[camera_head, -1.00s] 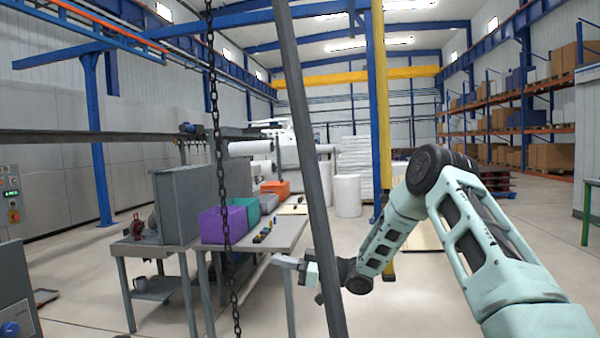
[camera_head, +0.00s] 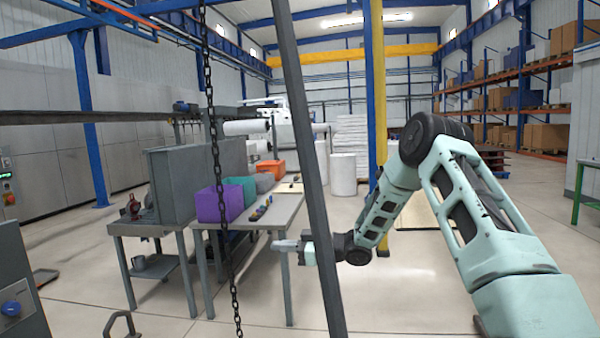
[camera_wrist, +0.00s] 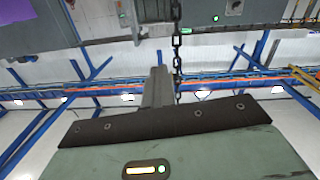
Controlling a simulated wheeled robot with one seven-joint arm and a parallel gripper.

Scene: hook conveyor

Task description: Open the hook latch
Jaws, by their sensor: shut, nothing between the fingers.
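My gripper (camera_head: 279,245) is at the end of my arm, left of the grey slanting post in the head view. Its fingers (camera_wrist: 157,88) are together and empty in the wrist view. A dark chain (camera_head: 215,150) hangs to the left of my gripper in the head view. It also shows in the wrist view (camera_wrist: 177,45), beside and beyond the fingers, with no clear contact. A dark curved metal piece (camera_head: 122,322) shows at the bottom edge of the head view, partly cut off; I cannot tell whether it is the hook. I cannot make out the latch.
A grey table (camera_head: 275,219) with purple (camera_head: 220,205), teal and orange bins stands beyond the chain. A grey cabinet with a blue knob (camera_head: 11,307) is at the lower left. The floor (camera_head: 420,285) beneath my arm looks clear.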

